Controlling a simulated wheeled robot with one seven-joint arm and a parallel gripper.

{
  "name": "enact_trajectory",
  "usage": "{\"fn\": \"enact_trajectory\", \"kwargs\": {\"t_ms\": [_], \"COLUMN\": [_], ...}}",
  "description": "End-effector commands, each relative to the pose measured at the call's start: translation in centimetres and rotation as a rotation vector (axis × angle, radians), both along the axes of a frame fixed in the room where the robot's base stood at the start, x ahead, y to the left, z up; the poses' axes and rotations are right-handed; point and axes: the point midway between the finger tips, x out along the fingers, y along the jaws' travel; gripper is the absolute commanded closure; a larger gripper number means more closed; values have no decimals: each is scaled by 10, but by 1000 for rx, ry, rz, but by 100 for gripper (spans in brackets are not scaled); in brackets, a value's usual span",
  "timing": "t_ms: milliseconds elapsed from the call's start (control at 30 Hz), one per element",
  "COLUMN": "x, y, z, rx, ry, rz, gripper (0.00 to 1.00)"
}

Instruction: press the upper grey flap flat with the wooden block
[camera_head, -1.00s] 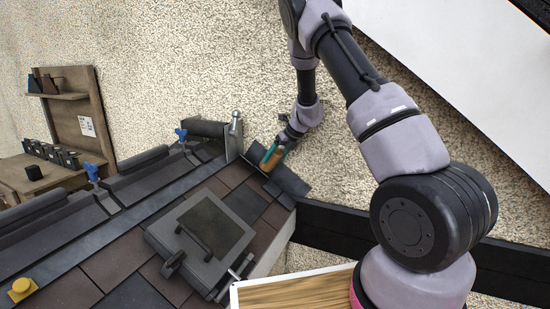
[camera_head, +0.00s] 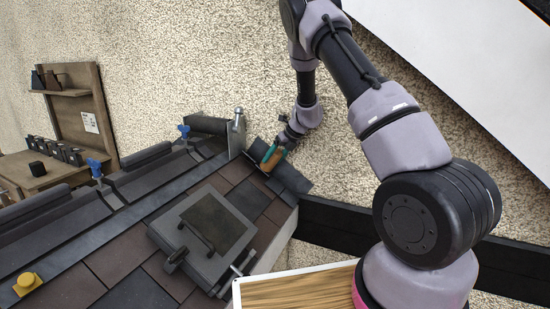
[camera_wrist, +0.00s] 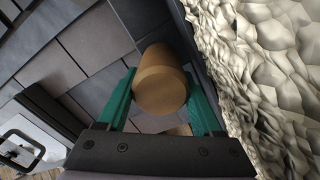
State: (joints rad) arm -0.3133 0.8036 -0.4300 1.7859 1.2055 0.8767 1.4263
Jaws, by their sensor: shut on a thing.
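My gripper (camera_head: 275,157) is shut on the wooden block (camera_wrist: 160,82), a rounded brown piece held between its green fingers in the wrist view. In the head view the block (camera_head: 269,163) is small and partly hidden by the fingers. It is over the upper grey flap (camera_head: 288,176), a dark grey piece at the upper right edge of the roof. The flap looks tilted against the tiles around it. I cannot tell whether the block touches the flap. In the wrist view dark grey surfaces lie beside and beyond the block.
A grey hatch with a handle (camera_head: 207,228) sits on the tiled slope. A metal upright (camera_head: 237,135) stands left of my gripper. Rough pale wall (camera_wrist: 275,80) is close on the right.

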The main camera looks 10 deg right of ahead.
Motion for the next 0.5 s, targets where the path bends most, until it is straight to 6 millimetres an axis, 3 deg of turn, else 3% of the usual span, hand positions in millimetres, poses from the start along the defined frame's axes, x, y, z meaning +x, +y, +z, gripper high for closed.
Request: {"fn": "enact_trajectory", "kwargs": {"t_ms": [500], "x": [4], "y": [7], "z": [-11], "rx": [1], "ry": [0], "rz": [1], "gripper": [88]}}
